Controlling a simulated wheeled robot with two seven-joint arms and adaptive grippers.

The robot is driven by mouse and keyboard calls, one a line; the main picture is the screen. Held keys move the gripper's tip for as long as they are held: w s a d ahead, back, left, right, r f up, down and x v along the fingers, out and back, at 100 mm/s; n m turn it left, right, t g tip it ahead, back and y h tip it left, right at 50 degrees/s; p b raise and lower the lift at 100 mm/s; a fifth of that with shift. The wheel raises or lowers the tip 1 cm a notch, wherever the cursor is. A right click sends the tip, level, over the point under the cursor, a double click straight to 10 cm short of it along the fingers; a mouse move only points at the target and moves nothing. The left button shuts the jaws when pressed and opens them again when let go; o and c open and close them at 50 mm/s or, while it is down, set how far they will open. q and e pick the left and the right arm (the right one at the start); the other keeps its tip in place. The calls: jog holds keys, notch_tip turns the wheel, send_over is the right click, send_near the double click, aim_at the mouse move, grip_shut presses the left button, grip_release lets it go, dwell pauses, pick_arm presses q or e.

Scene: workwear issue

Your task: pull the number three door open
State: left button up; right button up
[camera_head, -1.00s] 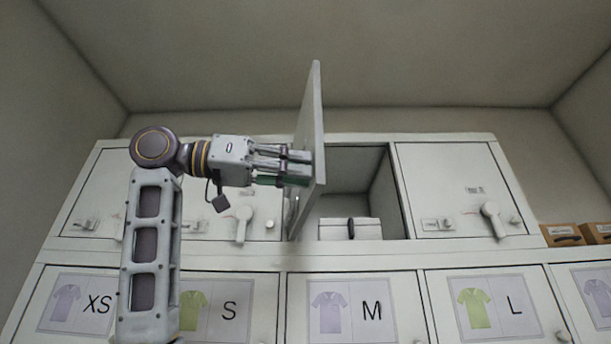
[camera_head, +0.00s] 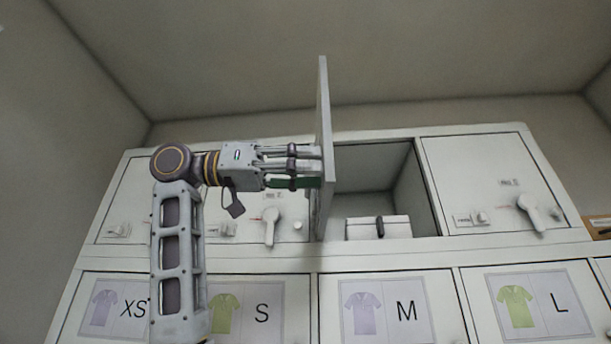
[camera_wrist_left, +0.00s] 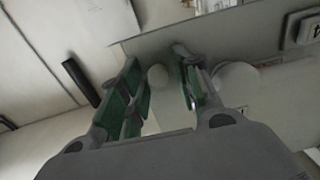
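The number three door (camera_head: 324,135) is a pale panel in the upper row of lockers. It stands out almost edge-on from the left side of its open compartment (camera_head: 372,170). My left gripper (camera_head: 307,168) is at the door's left face in the head view. I cannot tell whether the pads touch anything. My right gripper is in neither view.
A white box (camera_head: 362,228) with a dark handle sits in the open compartment. A closed door with a lever (camera_head: 533,212) is to the right, and other closed doors are to the left. Below are shirt-size doors (camera_head: 393,310). A brown box (camera_head: 597,226) is at the far right.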

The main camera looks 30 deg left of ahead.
pick_arm(q)
jog(key=shift+v, duration=6)
jog(key=shift+w+f, duration=0.1)
